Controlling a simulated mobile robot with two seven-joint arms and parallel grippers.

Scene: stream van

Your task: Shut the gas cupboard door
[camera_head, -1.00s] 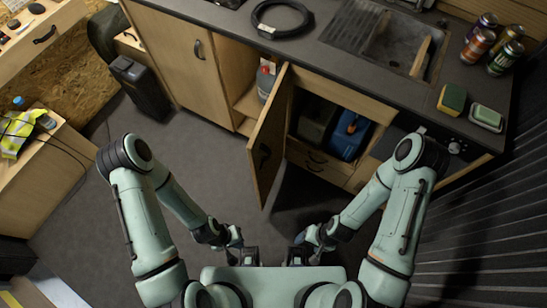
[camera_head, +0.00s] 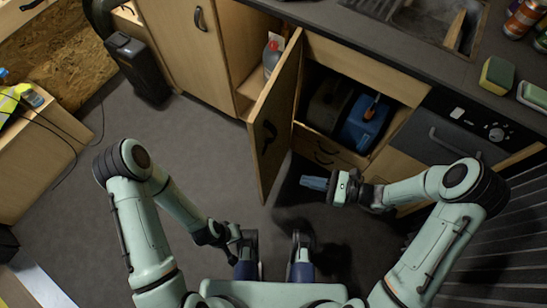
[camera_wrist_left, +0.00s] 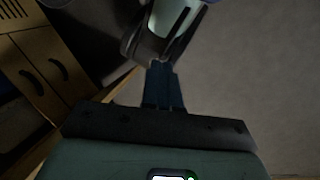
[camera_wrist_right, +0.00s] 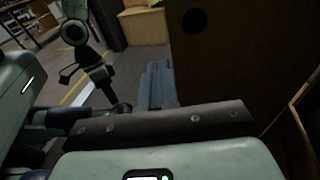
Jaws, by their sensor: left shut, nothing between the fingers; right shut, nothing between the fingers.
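The gas cupboard door (camera_head: 275,122) stands wide open, jutting out from the counter front, with its dark handle on the left-facing side. Behind it, the cupboard holds a blue canister (camera_head: 362,122) and a darker one (camera_head: 328,102). My right gripper (camera_head: 306,183) is shut and empty, pointing left, on the door's inner side near its lower free edge, with no contact visible. In the right wrist view the door (camera_wrist_right: 235,60) is a dark panel right of the finger tips (camera_wrist_right: 157,68). My left gripper (camera_wrist_left: 162,68) is shut and empty, held low near my body.
A bottle with a red cap (camera_head: 272,58) stands in the open bay left of the door. An oven-like unit (camera_head: 445,135) is to the right. A black case (camera_head: 135,68) stands on the floor at left. The floor (camera_head: 190,150) left of the door is clear.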

